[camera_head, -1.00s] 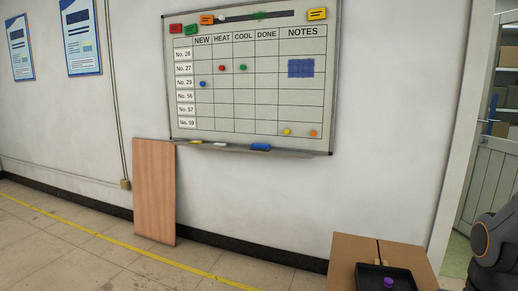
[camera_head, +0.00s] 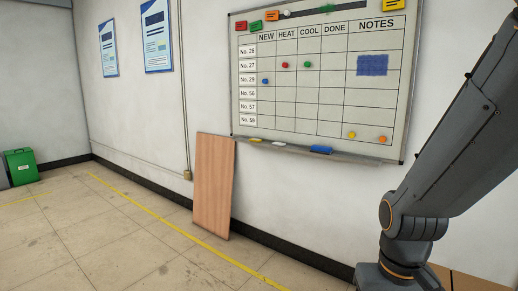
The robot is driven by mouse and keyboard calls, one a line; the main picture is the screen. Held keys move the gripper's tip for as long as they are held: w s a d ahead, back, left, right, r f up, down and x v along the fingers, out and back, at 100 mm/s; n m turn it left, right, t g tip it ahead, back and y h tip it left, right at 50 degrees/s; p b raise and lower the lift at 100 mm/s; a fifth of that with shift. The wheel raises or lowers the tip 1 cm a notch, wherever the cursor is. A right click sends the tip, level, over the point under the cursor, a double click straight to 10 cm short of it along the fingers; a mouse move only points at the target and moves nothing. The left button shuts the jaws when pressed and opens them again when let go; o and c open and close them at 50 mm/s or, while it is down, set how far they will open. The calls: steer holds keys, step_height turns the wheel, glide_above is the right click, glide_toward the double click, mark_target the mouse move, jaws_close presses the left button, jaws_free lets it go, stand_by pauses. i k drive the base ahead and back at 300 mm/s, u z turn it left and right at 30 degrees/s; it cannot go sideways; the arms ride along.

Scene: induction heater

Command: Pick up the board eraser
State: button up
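A blue object that looks like the board eraser (camera_head: 321,149) lies on the tray ledge (camera_head: 360,158) under the whiteboard (camera_head: 317,123), right of the middle of the ledge. A small white item (camera_head: 280,144) and a yellow item (camera_head: 254,140) lie on the same ledge to its left. My arm fills the right side of the view, in front of the wall and to the right of the board. My gripper is outside the frame, so its state does not show.
A brown wooden panel (camera_head: 214,186) leans on the wall below the board's left end. A cardboard box (camera_head: 468,281) shows at the lower right, partly behind my arm. A green bin (camera_head: 21,167) stands far left. The tiled floor (camera_head: 120,232) is clear.

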mark_target(326, 151)
steer(key=u, duration=0.6)
steer(key=i, duration=1.05)
steer(key=u, duration=0.4)
steer(key=i, duration=1.35)
steer(key=z, duration=0.9)
steer(key=i, duration=0.75)
steer(key=z, duration=0.8)
